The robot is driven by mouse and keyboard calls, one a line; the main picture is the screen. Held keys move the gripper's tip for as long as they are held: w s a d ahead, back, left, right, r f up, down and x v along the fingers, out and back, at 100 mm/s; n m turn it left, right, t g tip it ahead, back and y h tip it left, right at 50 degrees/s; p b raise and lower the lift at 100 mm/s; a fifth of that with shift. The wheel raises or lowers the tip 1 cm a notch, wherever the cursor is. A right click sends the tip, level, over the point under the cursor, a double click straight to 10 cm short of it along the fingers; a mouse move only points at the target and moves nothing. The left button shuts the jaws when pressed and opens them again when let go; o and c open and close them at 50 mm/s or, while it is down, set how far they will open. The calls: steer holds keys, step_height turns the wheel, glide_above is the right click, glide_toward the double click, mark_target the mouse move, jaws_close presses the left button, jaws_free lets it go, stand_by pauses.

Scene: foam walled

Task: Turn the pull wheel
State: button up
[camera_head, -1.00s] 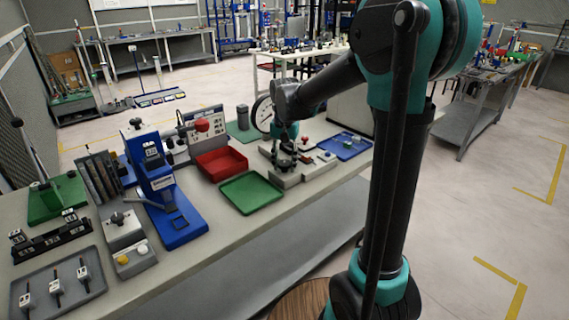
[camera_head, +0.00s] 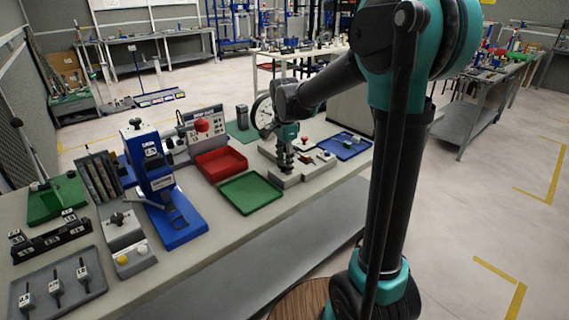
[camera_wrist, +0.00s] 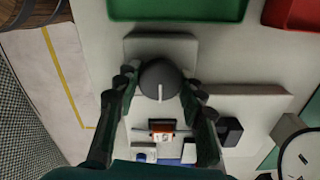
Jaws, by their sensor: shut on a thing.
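The pull wheel (camera_wrist: 160,80) is a dark round knob with a white line on its face, set on a pale grey fixture block (camera_wrist: 155,48). In the wrist view it sits between the two fingers of my gripper (camera_wrist: 161,88), which is shut on it. The white line runs nearly straight up and down in that view. In the head view my gripper (camera_head: 284,162) points down onto the grey fixture on the bench, and its fingers hide the wheel.
A green tray (camera_head: 250,193) and a red bin (camera_head: 221,163) stand left of the fixture. A blue tray (camera_head: 347,146) lies to its right, and a round dial (camera_head: 262,112) stands behind. A blue press (camera_head: 157,175) is farther left.

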steer(key=shift+m, duration=0.6)
steer(key=o, duration=1.2)
step_height(320, 180, up, 12)
steer(key=shift+r, duration=0.1)
steer(key=s+d+f+n, duration=0.2)
steer(key=f, duration=0.1)
steer(key=s+d+f+n+t, duration=0.1)
steer(key=s+d+f+n, duration=0.1)
steer(key=s+d+f, duration=0.1)
steer(key=s+d+f+n+t, duration=0.1)
steer(key=s+d+f+n, duration=0.1)
steer(key=f, duration=0.2)
steer(key=shift+s+d+f, duration=0.15)
steer(key=shift+s+f, duration=0.25)
steer(key=s+d+f+n, duration=0.2)
steer(key=s+f, duration=0.2)
steer(key=s+d+f+n+t, duration=0.1)
steer(key=s+f+n, duration=0.2)
steer(key=s+f, duration=0.1)
steer(key=s+d+f+n+t, duration=0.1)
steer(key=s+d+f+n, duration=0.1)
steer(key=s+f+n, duration=0.1)
steer(key=shift+s+d+f, duration=0.2)
steer(key=shift+s+f, duration=0.05)
steer(key=shift+s, duration=0.2)
steer(key=shift+s+d+f, duration=0.15)
steer(key=shift+s+f, duration=0.05)
steer(key=shift+s, duration=0.25)
